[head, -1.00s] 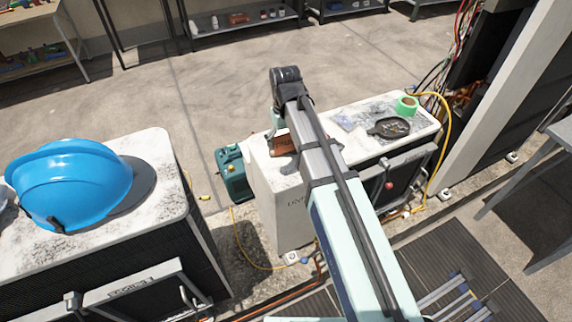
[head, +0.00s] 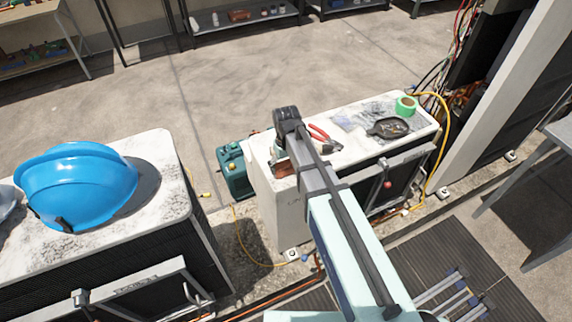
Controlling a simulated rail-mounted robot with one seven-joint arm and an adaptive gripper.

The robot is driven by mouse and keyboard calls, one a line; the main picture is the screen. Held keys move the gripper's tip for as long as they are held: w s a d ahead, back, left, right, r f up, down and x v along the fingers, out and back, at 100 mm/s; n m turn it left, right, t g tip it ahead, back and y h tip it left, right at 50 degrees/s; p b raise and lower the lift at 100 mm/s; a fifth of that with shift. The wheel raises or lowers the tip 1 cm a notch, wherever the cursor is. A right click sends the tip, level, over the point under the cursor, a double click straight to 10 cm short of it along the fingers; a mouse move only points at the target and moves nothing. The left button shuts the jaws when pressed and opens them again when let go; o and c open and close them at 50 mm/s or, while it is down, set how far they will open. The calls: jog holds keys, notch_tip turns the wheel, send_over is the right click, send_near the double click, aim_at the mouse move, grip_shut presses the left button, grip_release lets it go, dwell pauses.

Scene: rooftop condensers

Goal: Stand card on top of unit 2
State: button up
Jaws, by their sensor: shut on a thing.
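The pale condenser unit (head: 284,215) in the middle has partly hidden lettering starting "UN" on its end; its number cannot be read. My gripper (head: 279,156) is over the left end of its white top, largely hidden behind my arm's dark wrist. It is shut on a small reddish-brown piece (head: 283,168), which looks like the card. The piece shows just below the gripper, close to the top; whether it touches the top cannot be told. Its lean and writing cannot be made out.
On the same top are red-handled pliers (head: 324,138), a clear bag (head: 348,120), a black dish (head: 388,128) and green tape (head: 405,105). A green case (head: 235,172) stands left of the unit. A blue helmet (head: 78,185) sits on the left unit (head: 160,180).

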aim_at(286, 160)
jog(key=shift+f, duration=0.25)
jog(key=shift+f, duration=0.15)
jog(key=o, duration=0.7)
notch_tip(286, 160, up, 12)
jog(key=b, duration=0.3)
dwell(0.5)
